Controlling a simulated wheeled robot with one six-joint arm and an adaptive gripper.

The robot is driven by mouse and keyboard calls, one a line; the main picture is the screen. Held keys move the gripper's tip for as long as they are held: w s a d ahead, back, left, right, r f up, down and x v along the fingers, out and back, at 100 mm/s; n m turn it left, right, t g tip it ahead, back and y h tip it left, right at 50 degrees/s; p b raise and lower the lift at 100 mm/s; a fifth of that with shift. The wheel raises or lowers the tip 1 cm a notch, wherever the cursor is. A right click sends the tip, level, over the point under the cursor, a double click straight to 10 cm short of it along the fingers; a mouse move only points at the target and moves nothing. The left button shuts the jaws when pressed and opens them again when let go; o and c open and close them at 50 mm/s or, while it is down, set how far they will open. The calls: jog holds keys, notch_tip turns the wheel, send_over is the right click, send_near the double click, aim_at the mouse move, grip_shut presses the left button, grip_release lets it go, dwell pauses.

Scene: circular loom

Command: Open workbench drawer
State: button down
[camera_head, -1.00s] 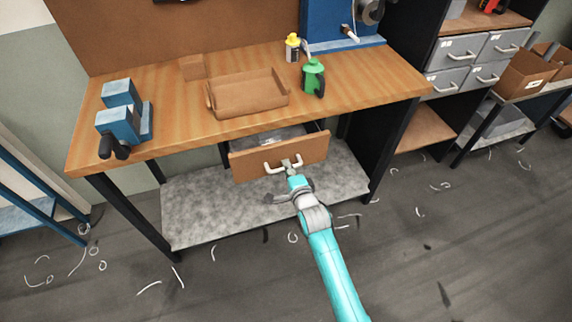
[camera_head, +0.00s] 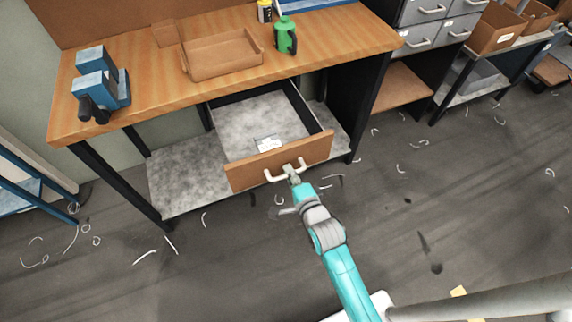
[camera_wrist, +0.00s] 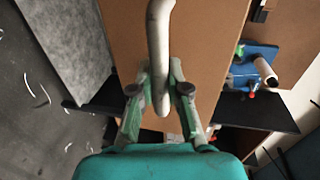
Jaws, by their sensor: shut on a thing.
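The workbench drawer (camera_head: 280,162) stands well open under the wooden worktop, with its grey inside showing. A small pale item (camera_head: 267,144) lies inside it near the front panel. My gripper (camera_head: 289,171) is shut on the pale drawer handle (camera_head: 272,176) at the middle of the front. In the wrist view the two fingers of my gripper (camera_wrist: 160,88) close on either side of the handle bar (camera_wrist: 158,45), in front of the brown drawer front (camera_wrist: 205,50).
The workbench top (camera_head: 330,45) carries a blue vise (camera_head: 100,85), a brown tray (camera_head: 222,57) and a green can (camera_head: 285,36). A grey lower shelf (camera_head: 185,170) is below. Grey drawers (camera_head: 425,35) stand at the right. The floor in front holds scattered curls.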

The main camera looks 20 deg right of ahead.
jog(key=shift+s, duration=0.2)
jog(key=c, duration=1.1)
grip_release()
jog(key=shift+c, duration=0.2)
jog(key=v, duration=1.2)
jog(key=s+r+n, duration=0.4)
jog(key=s+n, duration=0.5)
jog(key=s, duration=0.4)
jog(key=s+r+n, duration=0.4)
jog(key=s+n, duration=0.5)
jog(key=s, duration=0.4)
jog(key=shift+a+g, duration=0.25)
jog(key=shift+g, duration=0.15)
